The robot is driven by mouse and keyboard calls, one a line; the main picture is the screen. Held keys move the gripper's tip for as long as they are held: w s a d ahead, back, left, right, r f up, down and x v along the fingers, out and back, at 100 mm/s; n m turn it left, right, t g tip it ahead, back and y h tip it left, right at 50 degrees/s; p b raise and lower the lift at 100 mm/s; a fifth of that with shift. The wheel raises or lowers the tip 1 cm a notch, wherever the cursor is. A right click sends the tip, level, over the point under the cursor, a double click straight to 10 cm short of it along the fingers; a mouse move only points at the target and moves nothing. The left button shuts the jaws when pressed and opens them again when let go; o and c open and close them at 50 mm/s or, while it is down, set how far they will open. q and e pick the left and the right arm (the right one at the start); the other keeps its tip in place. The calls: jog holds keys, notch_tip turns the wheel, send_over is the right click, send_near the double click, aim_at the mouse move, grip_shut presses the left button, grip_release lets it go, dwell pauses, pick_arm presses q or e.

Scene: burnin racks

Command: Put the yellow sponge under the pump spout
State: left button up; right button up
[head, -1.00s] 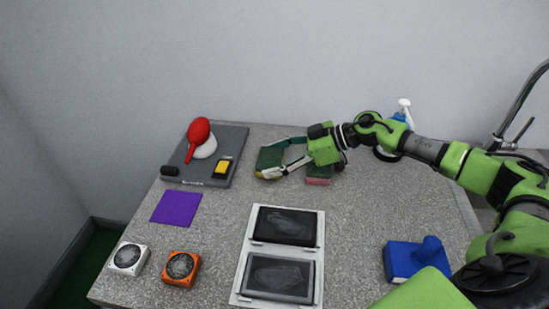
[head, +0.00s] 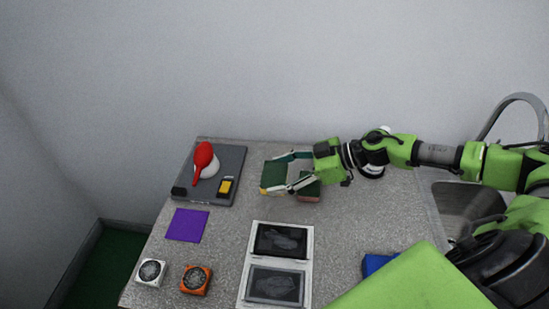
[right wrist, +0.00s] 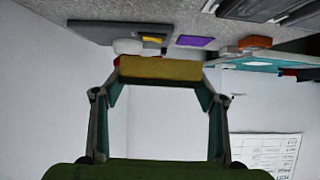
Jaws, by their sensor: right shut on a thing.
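The yellow sponge (head: 273,178) has a dark green top and sits between the fingertips of my right gripper (head: 282,172). In the right wrist view the sponge's yellow face (right wrist: 160,68) spans the two fingertips (right wrist: 160,75), and the gripper is shut on it. I cannot tell how high the sponge is above the counter. The pump bottle's white top (head: 385,129) just shows behind my right arm; its body and spout are hidden. A green-topped pink sponge (head: 309,191) lies just right of the held one, under the gripper. My left gripper is not in view.
A grey board (head: 233,160) with a red and white item and a yellow-black block lies at the back left. A purple square (head: 187,225), two small fans and a white double frame (head: 252,255) lie in front. A sink (head: 470,205) is at right.

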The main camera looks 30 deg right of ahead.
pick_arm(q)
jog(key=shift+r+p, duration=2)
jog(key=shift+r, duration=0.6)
pick_arm(e)
jog(key=s+a+r, duration=0.1)
jog(key=s+r, duration=0.2)
jog(key=s, duration=0.3)
jog(key=shift+s, duration=0.3)
jog(key=shift+a, duration=0.15)
jog(key=s+a+r+n+g+y+b, duration=0.1)
jog(key=s+a+r+n+g+b, duration=0.2)
jog(key=a+r, duration=0.45)
jog(key=s+a+r+n+g+y+b, duration=0.25)
jog(key=a+r+n+g, duration=0.2)
jog(key=a, duration=0.65)
pick_arm(q)
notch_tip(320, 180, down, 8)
jog(key=b, duration=0.2)
pick_arm(e)
jog(key=w+d+f+m+t+h, duration=0.2)
jog(key=d+f+m+t+h, duration=0.1)
jog(key=d+f+m+t, duration=0.4)
jog(key=shift+w+d+f, duration=0.15)
jog(key=shift+d+f, duration=0.55)
jog(key=shift+d, duration=0.95)
jog(key=shift+h, duration=0.25)
jog(key=shift+r, duration=0.15)
